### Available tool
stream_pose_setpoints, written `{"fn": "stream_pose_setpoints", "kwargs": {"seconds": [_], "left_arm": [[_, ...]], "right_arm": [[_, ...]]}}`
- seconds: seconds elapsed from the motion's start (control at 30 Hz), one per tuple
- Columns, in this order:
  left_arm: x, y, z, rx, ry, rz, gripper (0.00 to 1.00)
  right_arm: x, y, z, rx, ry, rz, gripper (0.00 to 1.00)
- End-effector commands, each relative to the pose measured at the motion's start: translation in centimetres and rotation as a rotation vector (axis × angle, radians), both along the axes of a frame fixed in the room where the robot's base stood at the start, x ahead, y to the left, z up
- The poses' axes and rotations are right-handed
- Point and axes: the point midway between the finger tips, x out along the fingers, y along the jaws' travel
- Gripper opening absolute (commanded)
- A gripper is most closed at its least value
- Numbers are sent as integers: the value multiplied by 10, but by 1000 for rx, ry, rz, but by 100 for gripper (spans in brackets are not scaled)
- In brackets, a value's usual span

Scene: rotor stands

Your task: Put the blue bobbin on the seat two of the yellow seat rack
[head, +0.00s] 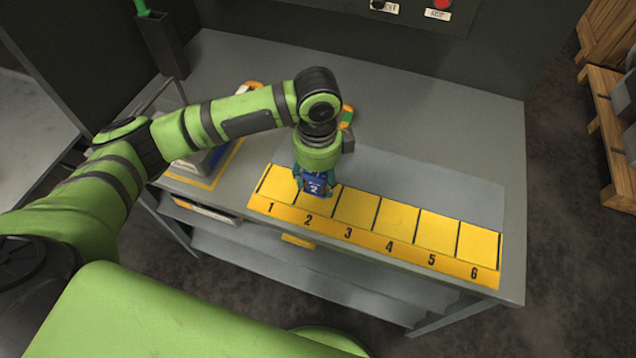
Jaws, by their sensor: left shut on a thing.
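The yellow seat rack (398,222) lies along the front of the grey table, with seats numbered 1 to 6 from left to right. My left gripper (314,172) points down over seat two and is shut on the blue bobbin (315,187). The bobbin is dark blue with a white mark that looks like a 2. It is at seat two, with its lower end over the yellow surface; whether it touches the seat cannot be told. The gripper hides its upper part. The other visible seats look empty. My right gripper is not in view.
A grey object (197,163) stands on a yellow-edged area left of the rack, partly behind my arm. Orange-and-white (250,86) and orange-and-green (347,116) items lie behind my arm. The table (440,120) is clear at the back right. Wooden pallets (606,130) stand far right.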

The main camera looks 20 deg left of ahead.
Motion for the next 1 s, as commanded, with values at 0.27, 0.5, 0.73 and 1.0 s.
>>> {"fn": "stream_pose_setpoints", "kwargs": {"seconds": [0.27, 0.5, 0.73, 1.0], "left_arm": [[1, 0, -31, 0, 2, -1, 0], [2, 0, -41, -1, -2, -1, 0], [2, 0, -44, -1, -2, -1, 0], [2, 0, -44, -1, -1, -1, 79]], "right_arm": [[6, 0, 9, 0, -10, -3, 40], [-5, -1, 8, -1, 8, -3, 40], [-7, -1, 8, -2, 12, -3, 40], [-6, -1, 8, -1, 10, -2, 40]]}}
